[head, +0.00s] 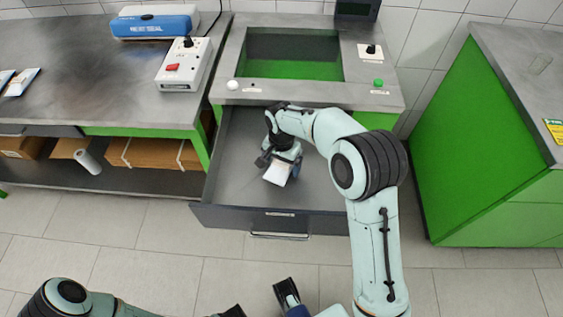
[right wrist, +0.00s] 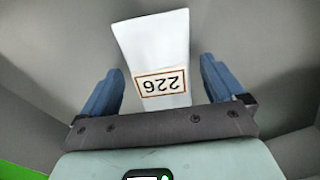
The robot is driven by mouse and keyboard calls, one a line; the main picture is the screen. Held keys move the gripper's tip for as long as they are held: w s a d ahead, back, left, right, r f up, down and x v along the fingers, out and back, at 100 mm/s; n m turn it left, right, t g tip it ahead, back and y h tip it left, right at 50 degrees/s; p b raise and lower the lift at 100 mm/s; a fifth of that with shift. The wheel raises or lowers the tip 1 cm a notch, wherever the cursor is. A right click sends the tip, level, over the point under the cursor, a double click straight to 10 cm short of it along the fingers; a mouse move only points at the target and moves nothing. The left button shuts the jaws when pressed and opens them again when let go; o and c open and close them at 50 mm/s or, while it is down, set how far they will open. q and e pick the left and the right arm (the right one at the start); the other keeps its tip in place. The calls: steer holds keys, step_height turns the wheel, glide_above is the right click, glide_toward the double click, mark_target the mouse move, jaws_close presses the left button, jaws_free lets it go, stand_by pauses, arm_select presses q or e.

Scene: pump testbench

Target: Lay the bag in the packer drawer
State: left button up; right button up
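The bag (head: 277,173) is small and white. It is inside the pulled-out packer drawer (head: 235,168), near the middle. The right wrist view shows the bag (right wrist: 158,48) with a label reading 226, upside down there. My right gripper (head: 279,162) reaches down into the drawer at the bag. Its blue fingers (right wrist: 160,88) stand apart on either side of the bag, with a gap visible at each side. I cannot tell whether the bag rests fully on the drawer floor. My left gripper is partly cut off at the bottom edge of the head view.
The packer top (head: 300,94) has a green-floored opening, a green button and a black switch. A grey bench (head: 80,95) at left holds a blue-white heat sealer (head: 155,22) and a switch box (head: 184,65). A green cabinet (head: 470,150) stands at right. The drawer floor around the bag looks clear.

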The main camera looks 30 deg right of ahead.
mark_target(281, 165)
steer(key=shift+r, duration=0.1)
step_height(281, 165, up, 12)
steer(key=p, duration=0.2)
stand_by(0.4)
stand_by(0.4)
